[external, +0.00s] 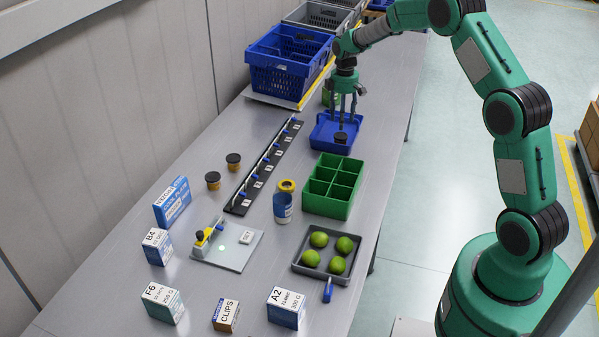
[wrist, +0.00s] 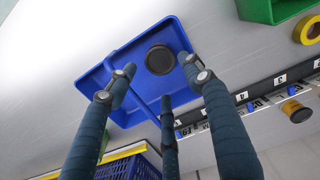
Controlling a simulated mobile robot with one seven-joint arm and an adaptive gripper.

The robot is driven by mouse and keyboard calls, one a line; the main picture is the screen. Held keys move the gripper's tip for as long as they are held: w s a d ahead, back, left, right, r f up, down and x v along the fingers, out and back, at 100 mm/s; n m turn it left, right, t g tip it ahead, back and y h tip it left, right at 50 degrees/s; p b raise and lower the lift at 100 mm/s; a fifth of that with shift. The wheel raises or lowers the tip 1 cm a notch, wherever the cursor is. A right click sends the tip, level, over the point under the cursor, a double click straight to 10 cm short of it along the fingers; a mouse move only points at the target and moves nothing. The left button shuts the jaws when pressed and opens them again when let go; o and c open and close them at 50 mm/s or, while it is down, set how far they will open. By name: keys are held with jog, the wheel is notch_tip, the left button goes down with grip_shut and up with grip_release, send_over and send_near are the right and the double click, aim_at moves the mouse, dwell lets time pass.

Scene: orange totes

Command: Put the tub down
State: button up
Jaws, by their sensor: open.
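A small tub with a black lid (external: 341,138) stands in the blue tray (external: 322,143). In the wrist view its round dark lid (wrist: 160,60) lies toward one side of the tray (wrist: 178,38). My gripper (external: 346,117) is over the tray, with its fingers pointing down just above the tub. In the wrist view my gripper's fingers (wrist: 167,82) are spread and hold nothing. The lid shows beyond the fingertips, apart from them. The tub's body is mostly hidden by its lid.
A green compartment box (external: 333,187) stands in front of the tray. A green can (external: 329,97) stands close behind it. A blue crate (external: 288,62) stands at the back.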

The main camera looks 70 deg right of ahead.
jog(key=shift+r, duration=2.05)
jog(key=s+a+r+m+t+h, duration=0.1)
jog(key=s+a+r, duration=0.1)
jog(key=a+r, duration=1.2)
jog(key=s+a+r+t, duration=0.1)
jog(key=s+a+r, duration=0.2)
jog(key=a+r, duration=1)
jog(key=s+a+t, duration=0.1)
jog(key=s+a, duration=0.5)
jog(key=a, duration=0.4)
jog(key=s+a+t, duration=0.1)
jog(key=s+a, duration=0.5)
jog(key=a, duration=0.3)
jog(key=s+a+f+m+t+y, duration=0.1)
jog(key=s+a+f, duration=0.1)
jog(key=s+a, duration=0.7)
jog(key=shift+s+t, duration=0.3)
jog(key=shift+s, duration=1.85)
